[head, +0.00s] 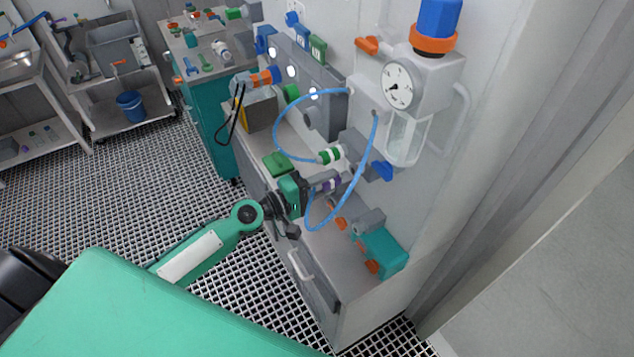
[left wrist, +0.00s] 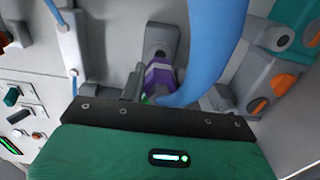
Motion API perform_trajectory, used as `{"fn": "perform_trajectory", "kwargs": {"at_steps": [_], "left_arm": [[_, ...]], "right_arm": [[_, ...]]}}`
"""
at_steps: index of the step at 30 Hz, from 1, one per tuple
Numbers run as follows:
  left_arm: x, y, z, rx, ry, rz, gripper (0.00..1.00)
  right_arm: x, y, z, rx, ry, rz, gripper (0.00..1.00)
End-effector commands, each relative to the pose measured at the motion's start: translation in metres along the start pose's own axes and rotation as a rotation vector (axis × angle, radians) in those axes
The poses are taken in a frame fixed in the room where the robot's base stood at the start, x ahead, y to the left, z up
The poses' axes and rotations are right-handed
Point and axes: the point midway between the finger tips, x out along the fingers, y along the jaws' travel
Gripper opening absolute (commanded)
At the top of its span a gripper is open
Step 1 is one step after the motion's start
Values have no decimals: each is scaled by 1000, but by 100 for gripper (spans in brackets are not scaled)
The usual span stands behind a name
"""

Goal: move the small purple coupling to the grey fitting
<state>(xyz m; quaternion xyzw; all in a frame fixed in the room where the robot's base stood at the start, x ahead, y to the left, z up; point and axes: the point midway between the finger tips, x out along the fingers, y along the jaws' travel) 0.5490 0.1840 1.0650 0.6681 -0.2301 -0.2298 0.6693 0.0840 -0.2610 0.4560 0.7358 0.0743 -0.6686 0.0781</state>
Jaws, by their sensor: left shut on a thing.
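The small purple coupling (head: 331,184) has white bands and sits at the end of a blue hose, low in front of the white wall panel. My left gripper (head: 308,188) is shut on it; the black jaws hide part of it. In the left wrist view the purple coupling (left wrist: 160,77) shows beyond the gripper's edge, with the blue hose (left wrist: 205,50) crossing on its right. A grey fitting with a dark round opening (left wrist: 161,42) is just beyond the coupling. I cannot tell whether they touch. My right gripper is not in view.
A green-banded coupling (head: 329,156) on another blue hose is just above. A blue handle (head: 381,170), a teal box (head: 380,252) with orange knobs and a pressure gauge (head: 398,84) are close by. The grid floor at left is mostly open.

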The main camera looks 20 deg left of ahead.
Motion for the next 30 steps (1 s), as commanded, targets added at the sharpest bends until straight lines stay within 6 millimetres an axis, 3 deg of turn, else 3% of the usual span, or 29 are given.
{"fn": "perform_trajectory", "kwargs": {"at_steps": [12, 30], "left_arm": [[29, 1, 0, 1, 0, 0, 0], [31, 0, 0, 1, 0, 0, 0]], "right_arm": [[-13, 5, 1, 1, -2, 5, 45], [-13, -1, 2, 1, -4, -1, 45]]}}
